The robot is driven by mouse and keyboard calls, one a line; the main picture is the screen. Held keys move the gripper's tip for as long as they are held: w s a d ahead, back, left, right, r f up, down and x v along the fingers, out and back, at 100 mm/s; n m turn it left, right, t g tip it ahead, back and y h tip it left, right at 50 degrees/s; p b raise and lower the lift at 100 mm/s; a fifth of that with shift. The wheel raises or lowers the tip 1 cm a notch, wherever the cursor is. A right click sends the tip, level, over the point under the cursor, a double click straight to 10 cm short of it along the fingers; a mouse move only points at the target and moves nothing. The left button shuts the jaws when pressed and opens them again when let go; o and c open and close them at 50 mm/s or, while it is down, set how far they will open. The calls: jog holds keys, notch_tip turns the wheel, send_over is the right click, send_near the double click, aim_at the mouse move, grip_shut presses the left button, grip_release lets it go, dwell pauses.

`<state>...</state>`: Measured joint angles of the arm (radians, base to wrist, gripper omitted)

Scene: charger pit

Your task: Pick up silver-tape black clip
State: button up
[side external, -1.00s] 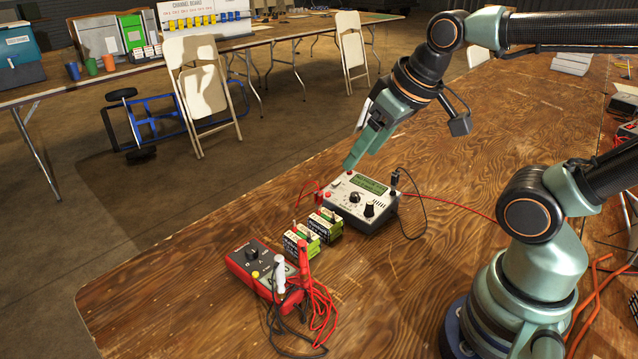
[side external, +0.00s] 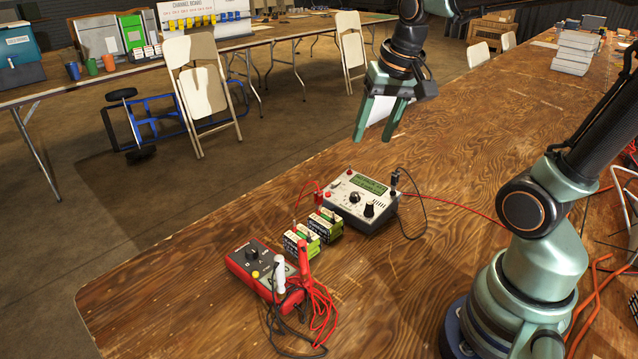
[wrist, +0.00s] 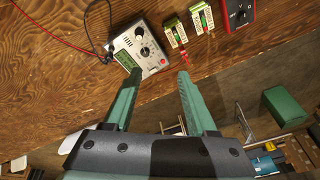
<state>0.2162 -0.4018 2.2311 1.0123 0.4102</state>
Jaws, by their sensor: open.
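A small black clip (side external: 394,179) with a black lead stands at the right edge of the grey charger unit (side external: 352,216). It shows small at the unit's edge in the wrist view (wrist: 110,47). I cannot make out silver tape on it. A red clip (side external: 319,190) with a red lead is at the unit's left side. My gripper (side external: 373,138) is open and empty, pointing down, in the air above and behind the unit. In the wrist view my open fingers (wrist: 158,74) point toward the unit, apart from it.
Two green-and-white battery packs (side external: 325,224) stand left of the unit. A red meter (side external: 250,258) with probes and tangled red and black leads lies nearer the front left corner. A long red lead (side external: 455,209) runs right from the unit. Bare wood lies to the front right.

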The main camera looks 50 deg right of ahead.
aim_at(396, 171)
jog(key=w+d+f+m+g, duration=0.2)
jog(key=d+f+m+g, duration=0.15)
jog(key=d+m, duration=0.85)
jog(key=shift+n+y, duration=0.4)
jog(key=f, duration=0.4)
jog(key=d+f, duration=0.1)
jog(key=f, duration=0.7)
jog(key=shift+s+d+f, duration=0.35)
jog(key=shift+s, duration=0.05)
grip_shut()
